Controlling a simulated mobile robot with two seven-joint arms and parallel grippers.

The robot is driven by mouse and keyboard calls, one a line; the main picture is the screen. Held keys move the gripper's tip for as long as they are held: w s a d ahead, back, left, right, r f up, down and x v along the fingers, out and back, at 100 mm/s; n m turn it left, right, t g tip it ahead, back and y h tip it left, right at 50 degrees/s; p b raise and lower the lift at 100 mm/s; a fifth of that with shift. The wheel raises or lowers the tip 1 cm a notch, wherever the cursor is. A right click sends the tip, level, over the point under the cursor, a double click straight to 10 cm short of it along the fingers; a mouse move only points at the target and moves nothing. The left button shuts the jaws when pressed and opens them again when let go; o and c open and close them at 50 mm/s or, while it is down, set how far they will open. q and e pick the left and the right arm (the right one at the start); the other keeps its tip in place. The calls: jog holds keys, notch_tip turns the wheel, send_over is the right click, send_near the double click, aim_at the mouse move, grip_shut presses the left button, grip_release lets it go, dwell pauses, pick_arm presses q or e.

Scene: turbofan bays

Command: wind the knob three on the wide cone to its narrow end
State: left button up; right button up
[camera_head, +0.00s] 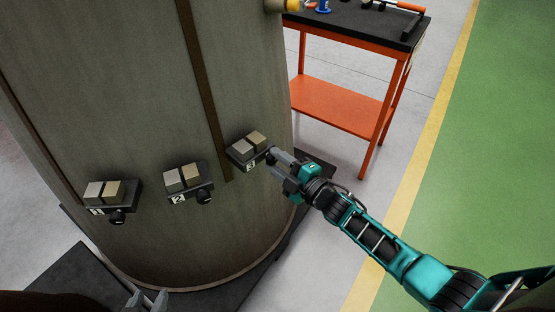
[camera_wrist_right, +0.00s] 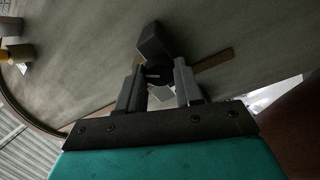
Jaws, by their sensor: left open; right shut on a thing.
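The wide cone (camera_head: 150,110) is a large grey-brown curved body filling the left of the head view. Unit three (camera_head: 236,154), a dark block with two pale pads and a "3" label, sits on its right side. My right gripper (camera_head: 272,158) reaches it from the right and is shut on its knob, which the fingers hide in the head view. In the right wrist view the dark round knob (camera_wrist_right: 157,73) sits between the fingertips (camera_wrist_right: 158,85). The pads' narrow and wide ends cannot be told. My left gripper (camera_head: 147,299) is open and empty at the bottom edge.
Units one (camera_head: 107,197) and two (camera_head: 186,183), each with a black knob below, stand left on the cone. An orange workbench (camera_head: 340,105) with tools on its dark top stands behind right. Grey floor and a green lane (camera_head: 490,150) lie to the right.

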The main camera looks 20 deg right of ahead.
jog(key=m+p, duration=0.1)
jog(key=m, duration=0.4)
jog(key=shift+m, duration=0.3)
jog(key=m, duration=0.4)
jog(key=shift+m, duration=0.3)
jog(key=o, duration=1)
jog(key=shift+o, duration=0.2)
jog(key=p+v, duration=0.1)
jog(key=v, duration=1.2)
jog(key=shift+p, duration=0.3)
jog(key=shift+a+m, duration=0.1)
jog(key=shift+m, duration=0.2)
